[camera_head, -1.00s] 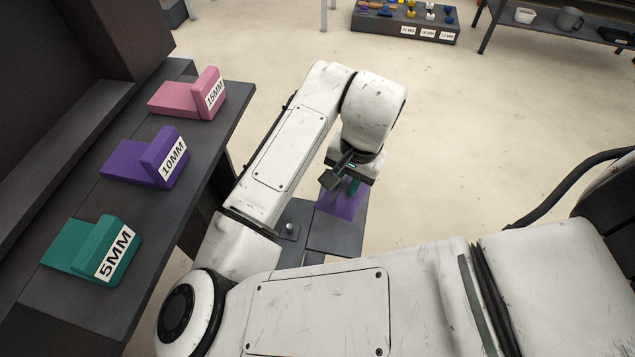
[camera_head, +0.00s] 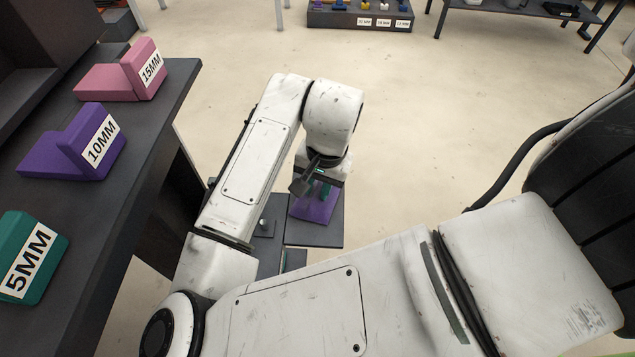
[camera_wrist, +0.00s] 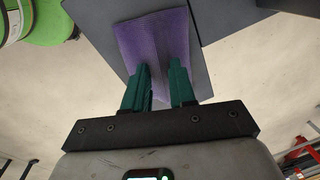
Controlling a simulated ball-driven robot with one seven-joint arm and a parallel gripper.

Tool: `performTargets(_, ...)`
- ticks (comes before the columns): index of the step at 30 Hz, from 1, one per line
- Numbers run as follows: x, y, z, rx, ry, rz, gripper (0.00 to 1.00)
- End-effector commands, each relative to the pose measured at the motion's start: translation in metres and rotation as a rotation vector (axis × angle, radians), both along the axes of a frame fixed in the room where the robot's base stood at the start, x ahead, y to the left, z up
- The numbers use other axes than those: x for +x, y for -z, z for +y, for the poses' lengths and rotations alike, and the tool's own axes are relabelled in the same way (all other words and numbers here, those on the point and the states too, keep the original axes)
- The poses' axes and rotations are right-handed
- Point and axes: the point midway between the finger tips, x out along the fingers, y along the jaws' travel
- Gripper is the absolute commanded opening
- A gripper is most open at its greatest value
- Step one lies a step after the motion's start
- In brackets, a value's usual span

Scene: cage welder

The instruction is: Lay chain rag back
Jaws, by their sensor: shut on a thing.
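The chain rag (camera_head: 312,209) is a purple cloth, visible below my gripper in the head view, against a dark grey flat surface (camera_head: 325,235). It also shows in the wrist view (camera_wrist: 160,32), spread in front of the fingers with a fold running toward them. My gripper (camera_head: 325,190) has green fingers, and in the wrist view the fingertips (camera_wrist: 159,75) are on the near part of the rag, shut on it. Whether the rag lies fully on the grey surface or hangs above it, I cannot tell.
A dark bench at left holds blocks marked 15MM (camera_head: 125,78), 10MM (camera_head: 75,148) and 5MM (camera_head: 30,255). A labelled bin of small parts (camera_head: 360,14) stands at the back. A black chair-like shape (camera_head: 590,180) is at right. The floor between is clear.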

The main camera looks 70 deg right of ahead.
Motion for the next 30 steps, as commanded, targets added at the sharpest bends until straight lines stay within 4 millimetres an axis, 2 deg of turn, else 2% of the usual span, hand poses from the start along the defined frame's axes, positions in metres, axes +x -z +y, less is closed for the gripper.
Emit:
performTargets(18, 0.0, 0.0048, 0.0, 0.0, 0.0, 0.001, 0.0)
performTargets(19, 0.0001, 0.0038, 0.0001, 0.0, 0.0, 0.0, 0.28)
performTargets(27, 0.0001, 0.0037, 0.0, 0.0, 0.0, 0.0, 0.54)
performTargets(30, 0.0, 0.0037, 0.0001, 0.0, 0.0, 0.0, 0.55)
